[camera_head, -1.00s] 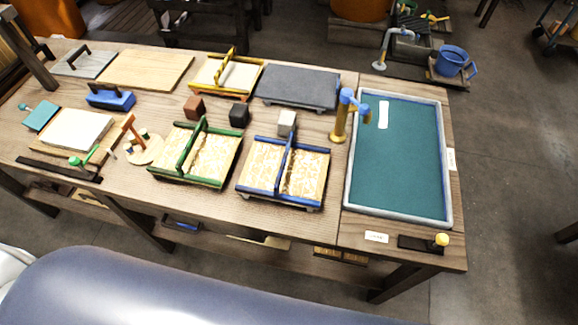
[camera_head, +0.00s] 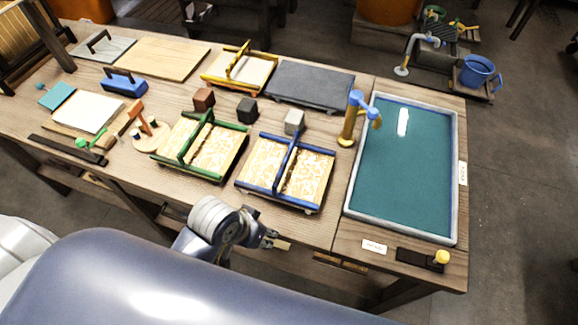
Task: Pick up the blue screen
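The blue screen (camera_head: 325,152) has a blue rectangular frame, a raised blue bar across its middle and a cream patterned mesh. It lies flat on the workbench (camera_head: 300,226), left of the water vat. My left gripper (camera_head: 276,241) is in front of the bench's near edge, below the blue screen in the picture and apart from it. Its fingers are small and dark, and I cannot tell whether they are open. My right gripper is not in view.
A green-framed screen (camera_head: 240,152) lies just left of the blue one. A yellow-framed screen (camera_head: 258,82), a dark slab (camera_head: 312,84) and small blocks (camera_head: 294,121) lie behind. The vat (camera_head: 412,170) and its blue-and-brass tap (camera_head: 352,118) stand at right.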

